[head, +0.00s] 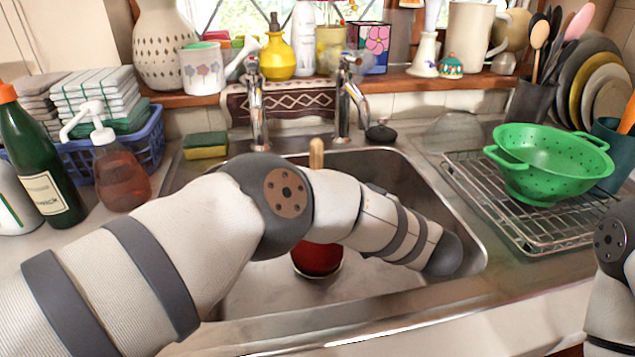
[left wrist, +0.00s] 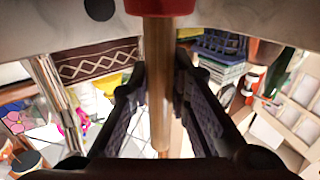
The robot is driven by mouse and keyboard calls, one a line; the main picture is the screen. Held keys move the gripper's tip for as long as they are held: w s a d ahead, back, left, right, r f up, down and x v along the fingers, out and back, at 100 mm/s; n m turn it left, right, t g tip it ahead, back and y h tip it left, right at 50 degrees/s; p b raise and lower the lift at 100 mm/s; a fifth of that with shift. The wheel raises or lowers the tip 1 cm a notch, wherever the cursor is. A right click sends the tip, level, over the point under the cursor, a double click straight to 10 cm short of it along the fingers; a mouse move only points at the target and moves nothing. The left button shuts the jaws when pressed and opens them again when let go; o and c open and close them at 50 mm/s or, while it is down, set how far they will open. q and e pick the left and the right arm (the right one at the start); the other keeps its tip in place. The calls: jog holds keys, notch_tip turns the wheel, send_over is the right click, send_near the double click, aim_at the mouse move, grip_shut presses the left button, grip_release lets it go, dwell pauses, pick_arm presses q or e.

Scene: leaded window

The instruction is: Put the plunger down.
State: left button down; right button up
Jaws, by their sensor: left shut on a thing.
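The plunger (head: 317,259) has a red cup and a wooden handle. In the head view it stands roughly upright within the steel sink (head: 245,300). My left arm crosses in front of its middle, so only the handle's top and the red cup show. I cannot tell whether the cup touches the sink bottom. In the left wrist view the plunger's handle (left wrist: 158,125) runs between the dark fingers of my left gripper (left wrist: 160,75), which is shut on it near the red cup. The head view hides this gripper. My right gripper is out of view.
A green colander (head: 550,165) sits on a wire rack (head: 475,190) right of the sink. Two taps (head: 257,110) stand behind the sink. A yellow-green sponge (head: 205,146), a soap dispenser (head: 118,175) and a green bottle (head: 38,165) are at left.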

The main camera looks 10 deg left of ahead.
pick_arm(q)
jog(key=shift+f, duration=0.45)
jog(key=c, duration=1.4)
grip_release()
